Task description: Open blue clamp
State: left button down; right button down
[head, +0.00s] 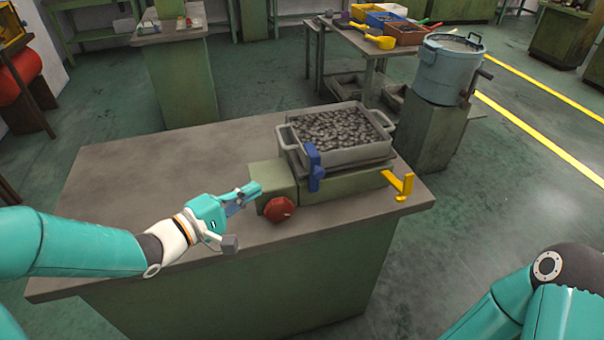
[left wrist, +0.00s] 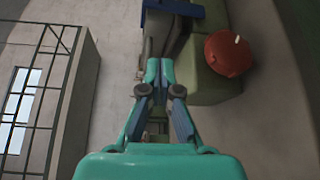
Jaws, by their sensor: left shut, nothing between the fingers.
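The blue clamp (head: 315,167) stands upright against the front side of the grey tray (head: 345,156), towards its left end. In the left wrist view the clamp (left wrist: 175,8) shows at the top edge, partly cut off. My left gripper (head: 257,188) is shut and empty, beside the left end of the green machine base (head: 345,188), left of the blue clamp. It also shows in the left wrist view (left wrist: 160,65), with the clamp beyond its fingertips. My right gripper is out of view; only part of the right arm shows at the lower right.
A red knob (head: 279,209) sticks out of the base just right of my left gripper, and a yellow clamp (head: 399,186) is at the base's right end. The tray holds many grey lumps. The table's left part (head: 130,180) is clear. A blue-grey pot (head: 449,68) stands behind right.

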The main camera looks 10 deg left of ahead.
aim_at(311, 169)
pick_arm(q)
jog(key=shift+w+d, duration=0.1)
jog(key=p+x, duration=0.1)
jog(key=x, duration=0.9)
jog(key=shift+d, duration=0.15)
jog(key=d, duration=0.1)
jog(key=s+d, duration=0.1)
jog(key=d+p, duration=0.1)
jog(key=shift+s+r, duration=0.2)
jog(key=shift+r, duration=0.1)
jog(key=shift+d+f, duration=0.1)
jog(key=shift+d, duration=0.15)
jog(key=shift+s, duration=0.1)
